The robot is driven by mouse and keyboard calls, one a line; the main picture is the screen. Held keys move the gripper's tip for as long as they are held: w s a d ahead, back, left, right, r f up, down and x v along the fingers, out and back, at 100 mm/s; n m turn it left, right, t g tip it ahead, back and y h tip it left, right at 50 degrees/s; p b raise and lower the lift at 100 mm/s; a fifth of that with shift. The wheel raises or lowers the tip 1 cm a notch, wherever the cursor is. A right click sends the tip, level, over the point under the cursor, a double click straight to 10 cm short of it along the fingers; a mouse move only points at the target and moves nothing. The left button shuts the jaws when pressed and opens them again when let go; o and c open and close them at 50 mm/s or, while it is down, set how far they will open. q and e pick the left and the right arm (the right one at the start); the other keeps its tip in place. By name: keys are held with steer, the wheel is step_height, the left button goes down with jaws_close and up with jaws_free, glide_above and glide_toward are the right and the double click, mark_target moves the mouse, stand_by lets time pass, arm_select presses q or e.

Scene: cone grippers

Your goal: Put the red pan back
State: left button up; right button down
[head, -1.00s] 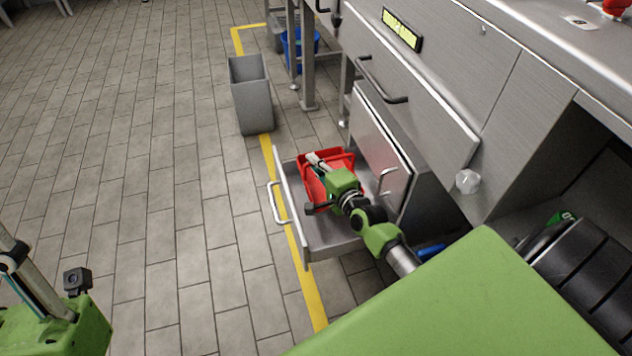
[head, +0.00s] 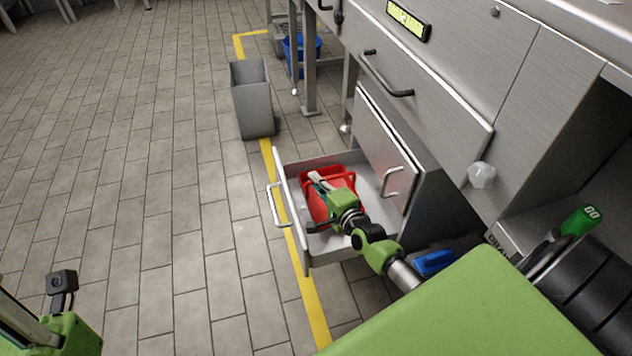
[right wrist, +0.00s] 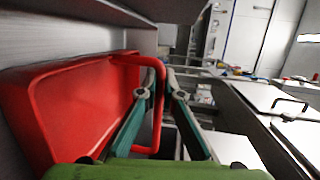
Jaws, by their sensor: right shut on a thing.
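The red pan (head: 322,206) is at the open drawer (head: 327,250), inside its outline in the head view. My right arm covers part of it. In the right wrist view the pan (right wrist: 75,105) fills the left side, tilted, with its looped red handle (right wrist: 158,72) at the fingers. My right gripper (head: 318,180) is shut on the pan's handle; its teal fingers (right wrist: 160,97) also show in the right wrist view. Whether the pan touches the drawer floor is unclear. Of my left arm, a green part (head: 70,338) shows at lower left; its fingers are out of frame.
The drawer front with its handle (head: 277,206) faces left. A small cabinet door (head: 385,148) stands behind the drawer, under the steel counter. A grey bin (head: 252,100) stands on the floor further off. A blue object (head: 433,262) lies beside my right arm. The left floor is clear.

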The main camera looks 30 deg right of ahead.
steer(key=c, duration=2.2)
jaws_free()
